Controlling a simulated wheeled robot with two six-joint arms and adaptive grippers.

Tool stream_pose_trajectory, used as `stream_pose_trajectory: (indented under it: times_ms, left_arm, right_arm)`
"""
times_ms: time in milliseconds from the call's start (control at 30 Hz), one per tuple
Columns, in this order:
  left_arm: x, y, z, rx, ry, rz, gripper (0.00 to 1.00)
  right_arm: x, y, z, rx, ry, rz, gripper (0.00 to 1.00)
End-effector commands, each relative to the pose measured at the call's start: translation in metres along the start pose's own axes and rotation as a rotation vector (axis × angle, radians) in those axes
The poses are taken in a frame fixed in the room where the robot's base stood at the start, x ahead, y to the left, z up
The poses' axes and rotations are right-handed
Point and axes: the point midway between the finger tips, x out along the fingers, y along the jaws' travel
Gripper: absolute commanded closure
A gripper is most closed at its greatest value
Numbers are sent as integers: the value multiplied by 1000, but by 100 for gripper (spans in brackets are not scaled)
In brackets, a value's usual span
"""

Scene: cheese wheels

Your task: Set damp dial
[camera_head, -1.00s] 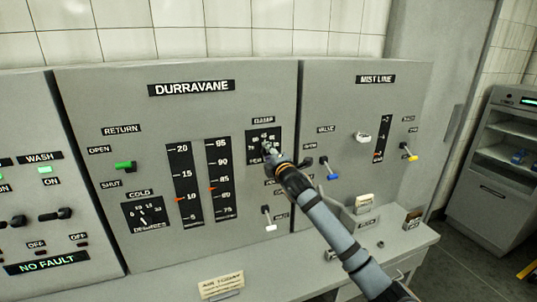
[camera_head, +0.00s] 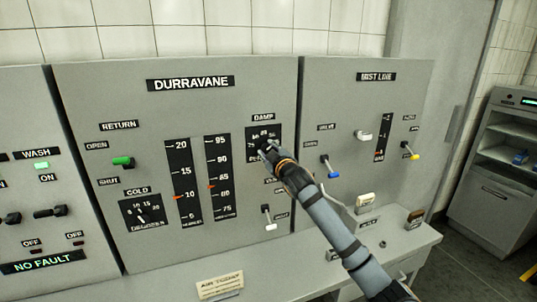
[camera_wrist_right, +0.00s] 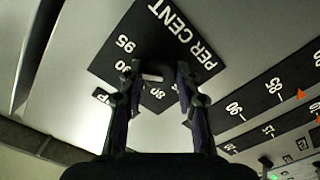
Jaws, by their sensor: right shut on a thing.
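The damp dial (camera_head: 277,131) is a black square plate with white numbers under the label DAMP, on the grey DURRAVANE panel. My right gripper (camera_head: 264,147) is at the dial and covers its knob in the head view. In the right wrist view the dial plate (camera_wrist_right: 185,40) shows PER CENT and numbers such as 95 and 80. My left gripper is not in view.
The cold dial (camera_head: 143,213) and two vertical gauges (camera_head: 218,178) with orange pointers are left of my arm. A white-tipped lever (camera_head: 270,227) sits below the damp dial. The MIST LINE panel (camera_head: 400,85) with a blue-tipped lever (camera_head: 334,174) is to the right.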

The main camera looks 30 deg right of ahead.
Motion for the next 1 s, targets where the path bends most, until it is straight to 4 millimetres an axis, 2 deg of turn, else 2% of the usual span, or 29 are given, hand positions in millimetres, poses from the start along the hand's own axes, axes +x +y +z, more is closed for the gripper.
stream_pose_trajectory:
  times_ms: [200, 500, 1000]
  left_arm:
    - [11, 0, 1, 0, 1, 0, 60]
    - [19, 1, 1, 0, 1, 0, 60]
    - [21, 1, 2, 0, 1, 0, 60]
  right_arm:
    - [0, 2, -3, 173, 10, 7, 99]
    - [0, 4, -4, 338, 12, 6, 99]
    - [0, 5, -5, 409, 13, 7, 99]
